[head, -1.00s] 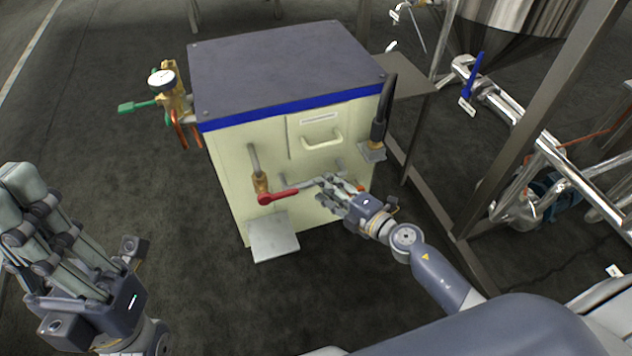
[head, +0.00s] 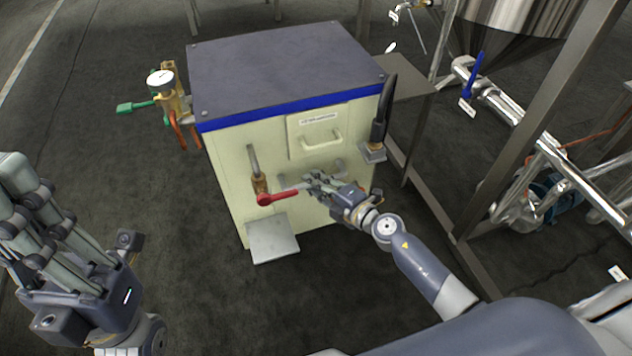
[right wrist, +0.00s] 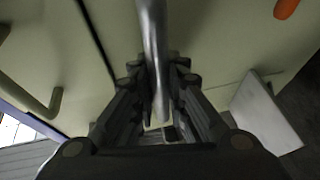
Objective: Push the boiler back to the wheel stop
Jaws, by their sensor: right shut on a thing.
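The boiler (head: 270,62) is a cream cabinet with a dark grey top and a blue band, standing upright on the floor. My right gripper (head: 312,184) is at its front, right of the red lever valve (head: 280,197). In the right wrist view its fingers (right wrist: 157,112) are shut around a grey metal bar (right wrist: 153,45) on the boiler's front. My left gripper (head: 35,195) hangs at the lower left, away from the boiler; I cannot tell its opening. I cannot make out the wheel stop; the floor behind the boiler is largely hidden.
A pressure gauge (head: 160,81) with green-handled pipework juts out on the boiler's left. A grey plate (head: 272,240) sticks out low in front. A metal stand (head: 415,82) and frame posts (head: 545,110) stand close on the right. The floor on the left is clear.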

